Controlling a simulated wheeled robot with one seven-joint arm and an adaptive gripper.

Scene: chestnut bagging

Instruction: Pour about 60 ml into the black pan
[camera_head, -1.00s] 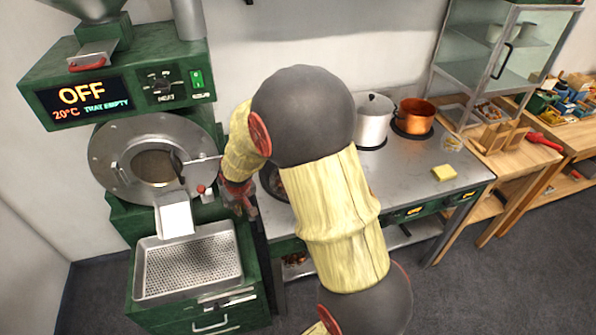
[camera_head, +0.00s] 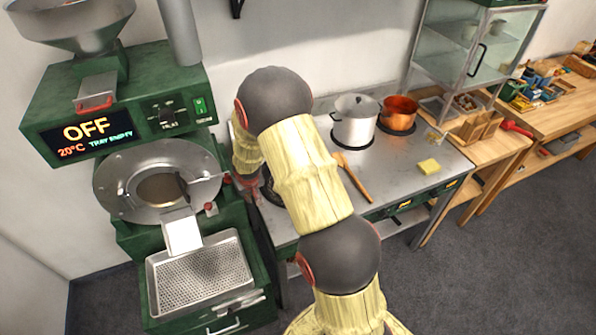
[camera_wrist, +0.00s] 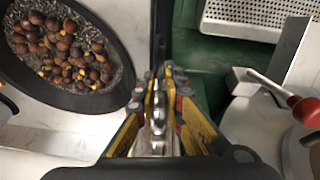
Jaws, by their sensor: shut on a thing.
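The black pan (camera_wrist: 88,101) shows at the upper left of the wrist view, with brown chestnuts and small yellow bits inside. In the head view my arm hides most of it. My gripper (camera_wrist: 158,82) has its yellow-sided fingers closed around a narrow, shiny metal thing (camera_wrist: 157,115). Most of that thing is hidden by the fingers, so I cannot tell what it is. The gripper is to the right of the pan in the wrist view, apart from its rim. No stream of liquid shows.
The green roaster (camera_head: 120,95) with its perforated tray (camera_head: 205,272) stands left. On the steel worktop are a lidded pot (camera_head: 354,122), a copper pot (camera_head: 398,115), a wooden utensil (camera_head: 352,178) and a yellow sponge (camera_head: 429,166). A red-knobbed lever (camera_wrist: 303,108) is right of my gripper.

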